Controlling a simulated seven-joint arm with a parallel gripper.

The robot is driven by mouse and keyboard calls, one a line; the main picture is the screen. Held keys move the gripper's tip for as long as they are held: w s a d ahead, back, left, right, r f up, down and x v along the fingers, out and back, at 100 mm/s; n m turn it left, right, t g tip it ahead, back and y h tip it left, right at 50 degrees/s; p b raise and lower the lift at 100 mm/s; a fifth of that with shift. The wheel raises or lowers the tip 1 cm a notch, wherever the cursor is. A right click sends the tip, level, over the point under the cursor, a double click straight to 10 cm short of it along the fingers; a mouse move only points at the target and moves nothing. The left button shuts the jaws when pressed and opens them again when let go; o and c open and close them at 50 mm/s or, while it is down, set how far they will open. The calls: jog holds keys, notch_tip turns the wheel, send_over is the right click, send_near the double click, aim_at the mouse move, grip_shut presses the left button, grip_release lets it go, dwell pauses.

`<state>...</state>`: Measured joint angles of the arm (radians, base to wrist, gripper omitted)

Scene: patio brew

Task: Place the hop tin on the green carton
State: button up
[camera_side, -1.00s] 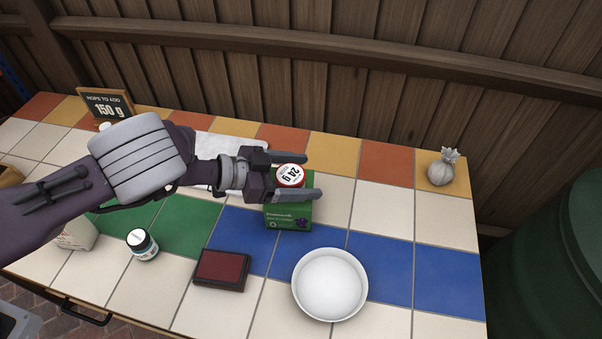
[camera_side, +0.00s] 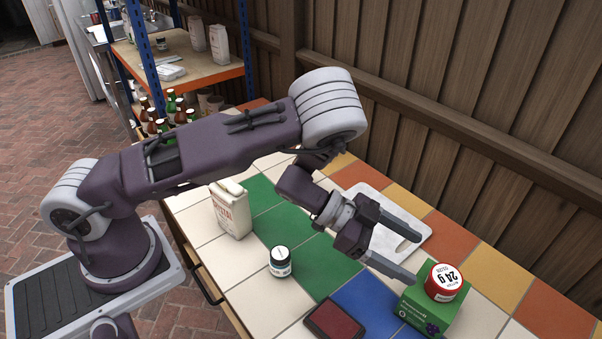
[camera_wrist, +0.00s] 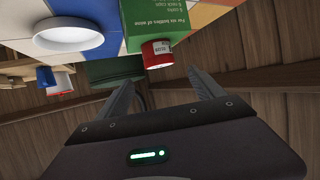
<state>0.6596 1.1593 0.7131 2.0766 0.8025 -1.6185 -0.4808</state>
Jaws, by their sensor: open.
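The red tin (camera_side: 445,281), with a white lid marked 24 g, sits upright on top of the green carton (camera_side: 425,312). I take it to be the hop tin. My gripper (camera_side: 415,258) is open and empty, with its fingertips just left of the tin and apart from it. In the wrist view, which is upside down, the tin (camera_wrist: 157,54) shows beyond the open fingers (camera_wrist: 160,80), against the green carton (camera_wrist: 155,20). The carton's lower part is cut off in the side view.
A white board (camera_side: 402,224) lies behind my gripper. A white bowl (camera_wrist: 68,33) shows in the wrist view. A wooden fence (camera_side: 450,110) bounds the back.

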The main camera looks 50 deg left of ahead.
jog(key=w+a+r+n+t+y, duration=0.3)
jog(key=w+a+r+t, duration=0.15)
jog(key=w+r, duration=0.3)
jog(key=s+a+r+n+y, duration=0.2)
jog(key=a+r+n+y, duration=0.15)
jog(key=a+r, duration=0.4)
jog(key=s+a+r+n+y, duration=0.3)
jog(key=a+r+y, duration=0.25)
jog(key=a, duration=0.25)
jog(key=s+r+n+g, duration=0.2)
jog(key=s+g, duration=0.3)
jog(key=s, duration=2.3)
jog(key=shift+s+a+g, duration=0.3)
jog(key=shift+a+g, duration=0.05)
jog(key=shift+a, duration=0.05)
